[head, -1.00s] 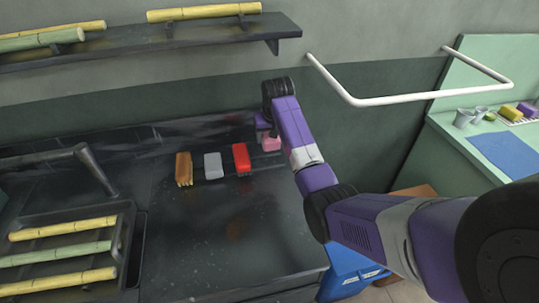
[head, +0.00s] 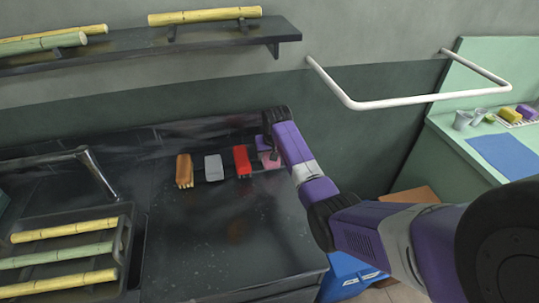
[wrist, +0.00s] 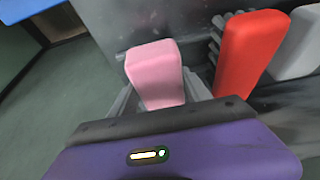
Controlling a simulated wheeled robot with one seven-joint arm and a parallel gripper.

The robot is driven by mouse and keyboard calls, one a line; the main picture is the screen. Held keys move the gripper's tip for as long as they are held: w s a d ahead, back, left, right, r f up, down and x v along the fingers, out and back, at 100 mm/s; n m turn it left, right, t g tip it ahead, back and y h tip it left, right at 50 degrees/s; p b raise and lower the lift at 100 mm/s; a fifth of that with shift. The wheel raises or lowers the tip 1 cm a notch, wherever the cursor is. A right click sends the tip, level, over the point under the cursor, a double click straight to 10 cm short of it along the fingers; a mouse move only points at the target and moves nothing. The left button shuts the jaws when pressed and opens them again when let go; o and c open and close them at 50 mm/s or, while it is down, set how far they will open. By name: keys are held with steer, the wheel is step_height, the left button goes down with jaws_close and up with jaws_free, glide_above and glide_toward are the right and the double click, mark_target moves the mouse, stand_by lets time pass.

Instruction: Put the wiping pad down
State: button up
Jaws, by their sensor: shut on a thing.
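The wiping pad is a pink block (head: 270,161), at the right end of a row of cleaning tools at the back of the dark counter (head: 220,230). My gripper (head: 268,154) is above it, fingers pointing down, and partly hides it. In the wrist view the pink pad (wrist: 155,70) sits between the two grey fingers of my gripper (wrist: 158,100), which are shut on it. It is close beside the red brush (wrist: 248,48), with a small gap. I cannot tell whether the pad's underside touches the counter.
Left of the pad are the red brush (head: 242,160), a grey block (head: 213,167) and an orange-brown brush (head: 184,170). A shelf (head: 140,48) and a white rail (head: 400,100) are on the wall above. The front counter is clear; a cane tray (head: 125,250) stands left.

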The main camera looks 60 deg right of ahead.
steer(key=shift+f, duration=0.5)
steer(key=o, duration=1.2)
steer(key=shift+r, duration=0.1)
steer(key=shift+r, duration=0.3)
steer(key=v, duration=1.2)
steer(key=shift+r, duration=0.25)
